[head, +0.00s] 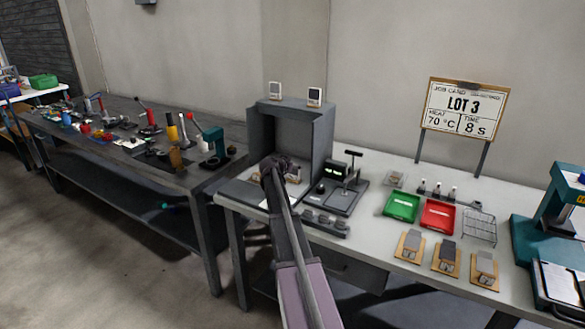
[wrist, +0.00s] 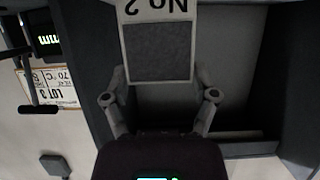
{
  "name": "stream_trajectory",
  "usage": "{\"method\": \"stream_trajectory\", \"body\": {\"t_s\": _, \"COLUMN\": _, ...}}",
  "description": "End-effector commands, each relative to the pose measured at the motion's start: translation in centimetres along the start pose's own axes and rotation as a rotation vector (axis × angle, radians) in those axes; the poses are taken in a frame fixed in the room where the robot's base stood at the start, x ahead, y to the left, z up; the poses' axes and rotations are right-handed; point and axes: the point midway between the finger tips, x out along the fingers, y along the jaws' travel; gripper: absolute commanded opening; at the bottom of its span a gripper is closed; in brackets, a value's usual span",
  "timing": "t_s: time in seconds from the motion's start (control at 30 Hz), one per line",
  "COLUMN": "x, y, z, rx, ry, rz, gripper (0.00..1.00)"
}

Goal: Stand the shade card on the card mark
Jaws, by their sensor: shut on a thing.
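The shade card (wrist: 157,50) is a white-edged card with a dark grey patch and "No 2", upside down in the wrist view. My gripper (wrist: 162,95) is shut on it, with one finger at each side of its near end. In the head view my gripper (head: 277,164) is at the open front of the grey booth (head: 296,135). My arm and wrist hide part of the booth floor there. I cannot make out the card mark in either view.
A device with a green display (head: 336,170) stands right of the booth, with a lever stand beside it. A green tray (head: 402,207), a red tray (head: 438,214) and a wire rack (head: 480,227) lie farther right. The job card board (head: 462,111) stands behind them.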

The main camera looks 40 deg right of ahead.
Motion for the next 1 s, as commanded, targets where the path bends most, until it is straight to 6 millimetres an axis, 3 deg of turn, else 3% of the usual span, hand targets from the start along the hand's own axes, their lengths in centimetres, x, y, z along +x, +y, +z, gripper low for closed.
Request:
{"method": "stream_trajectory", "body": {"t_s": 0.23, "x": 0.14, "y": -0.01, "z": 0.36, "rx": 0.0, "ry": 0.0, "rz": 0.0, "gripper": 0.35}}
{"method": "stream_trajectory", "body": {"t_s": 0.27, "x": 0.13, "y": -0.01, "z": 0.34, "rx": 0.0, "ry": 0.0, "rz": 0.0, "gripper": 0.78}}
{"method": "stream_trajectory", "body": {"t_s": 0.33, "x": 0.09, "y": -0.01, "z": 0.26, "rx": 0.0, "ry": 0.0, "rz": 0.0, "gripper": 0.99}}
{"method": "stream_trajectory", "body": {"t_s": 1.0, "x": -0.43, "y": -0.02, "z": -0.11, "rx": 0.0, "ry": 0.0, "rz": -0.001, "gripper": 1.0}}
